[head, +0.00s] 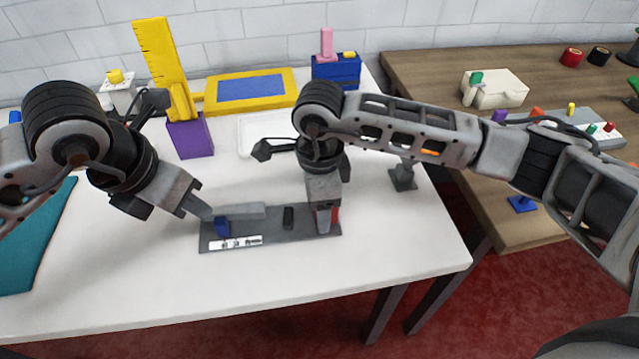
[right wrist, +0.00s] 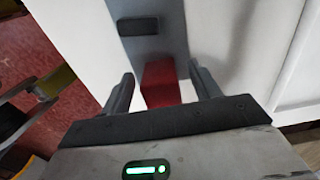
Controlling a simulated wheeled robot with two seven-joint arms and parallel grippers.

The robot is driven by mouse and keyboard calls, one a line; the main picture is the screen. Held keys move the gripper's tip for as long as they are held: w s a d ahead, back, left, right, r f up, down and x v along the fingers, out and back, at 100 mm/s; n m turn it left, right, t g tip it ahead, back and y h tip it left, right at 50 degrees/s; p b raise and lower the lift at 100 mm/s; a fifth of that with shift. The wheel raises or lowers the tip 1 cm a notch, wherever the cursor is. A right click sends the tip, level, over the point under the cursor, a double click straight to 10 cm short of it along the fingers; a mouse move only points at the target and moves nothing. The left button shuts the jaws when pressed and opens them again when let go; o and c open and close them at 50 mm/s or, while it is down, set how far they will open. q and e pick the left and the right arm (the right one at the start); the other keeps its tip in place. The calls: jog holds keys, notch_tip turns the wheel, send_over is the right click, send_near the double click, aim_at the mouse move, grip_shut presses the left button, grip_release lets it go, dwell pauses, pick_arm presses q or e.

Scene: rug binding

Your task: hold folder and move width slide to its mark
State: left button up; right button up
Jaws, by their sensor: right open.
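The folder is a dark grey plate (head: 270,238) lying on the white table, with a light grey bar on it. A small blue block (head: 222,227), which may be the width slide, stands at its left end by a white marked label (head: 236,242). My left gripper (head: 204,212) is at this end, close to the blue block; contact and jaw opening are unclear. A red block (right wrist: 161,84) sits at the plate's right end. My right gripper (right wrist: 163,90) is open, with its fingers either side of the red block. A black piece (head: 288,217) lies mid-plate.
Behind stand a purple block (head: 190,139) with a yellow ruler (head: 160,55), a yellow-framed blue panel (head: 250,88) and a blue box (head: 336,72). A teal mat (head: 30,245) lies left. A wooden table (head: 430,65) adjoins at right. The white table's front is clear.

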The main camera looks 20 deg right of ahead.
aim_at(220, 226)
jog(key=shift+f, duration=0.3)
jog(key=c, duration=1.3)
pick_arm(q)
jog(key=shift+o, duration=0.6)
pick_arm(e)
grip_shut()
pick_arm(q)
jog(key=d+f+n, duration=0.1)
jog(key=f+n, duration=0.1)
jog(key=f, duration=0.1)
jog(key=w+f+n+t+y, duration=0.1)
jog(key=f+n, duration=0.1)
jog(key=f, duration=0.2)
jog(key=w+d+f+n+y, duration=0.1)
jog(key=f+n, duration=0.2)
jog(key=shift+d+f+t, duration=0.3)
